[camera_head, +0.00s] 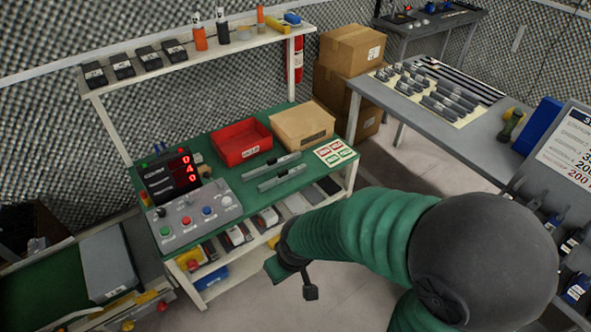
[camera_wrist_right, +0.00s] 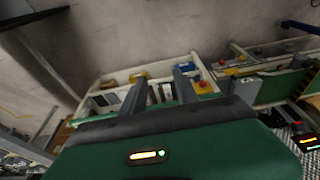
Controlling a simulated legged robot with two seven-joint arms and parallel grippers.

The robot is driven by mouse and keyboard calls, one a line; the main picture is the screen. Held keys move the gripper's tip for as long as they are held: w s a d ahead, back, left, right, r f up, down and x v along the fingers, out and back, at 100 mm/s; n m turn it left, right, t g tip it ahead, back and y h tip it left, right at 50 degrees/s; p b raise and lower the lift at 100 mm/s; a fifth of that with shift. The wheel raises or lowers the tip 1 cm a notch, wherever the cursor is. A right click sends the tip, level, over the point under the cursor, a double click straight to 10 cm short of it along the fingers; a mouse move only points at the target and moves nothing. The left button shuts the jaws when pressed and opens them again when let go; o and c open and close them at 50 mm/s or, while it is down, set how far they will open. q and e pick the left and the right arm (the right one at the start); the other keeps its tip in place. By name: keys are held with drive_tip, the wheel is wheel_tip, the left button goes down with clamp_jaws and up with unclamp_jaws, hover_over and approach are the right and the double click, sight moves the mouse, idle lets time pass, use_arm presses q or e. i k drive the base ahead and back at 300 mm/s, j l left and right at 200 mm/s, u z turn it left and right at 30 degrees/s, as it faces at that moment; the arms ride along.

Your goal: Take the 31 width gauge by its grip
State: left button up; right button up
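No 31 marking is readable, so I cannot tell which item is the 31 width gauge. Several dark tools with blue labels (camera_head: 575,245) stand on a rack at the right edge of the head view, partly cut off and partly behind my right arm. My right gripper (camera_head: 291,281) hangs in front of the green bench, well away from that rack. In the right wrist view its two grey fingers (camera_wrist_right: 160,82) are apart with nothing between them. My left gripper is not in view.
The green bench (camera_head: 222,185) carries a red bin (camera_head: 241,143), a cardboard box (camera_head: 302,127), two grey bars (camera_head: 274,164) and a button panel (camera_head: 197,214). A grey table (camera_head: 405,110) with metal parts stands at back right. Floor between is clear.

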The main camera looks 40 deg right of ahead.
sight(272, 164)
drive_tip(key=i+l+u, duration=0.1)
drive_tip(key=i+l, duration=0.15)
drive_tip(key=i+l+u, duration=0.15)
drive_tip(key=i+l, duration=0.15)
drive_tip(key=i+l+u, duration=0.1)
drive_tip(key=l, duration=0.35)
drive_tip(key=i+l+u, duration=0.1)
drive_tip(key=i+l, duration=0.25)
drive_tip(key=i+l+u, duration=0.15)
drive_tip(key=l, duration=0.3)
drive_tip(key=i, duration=0.05)
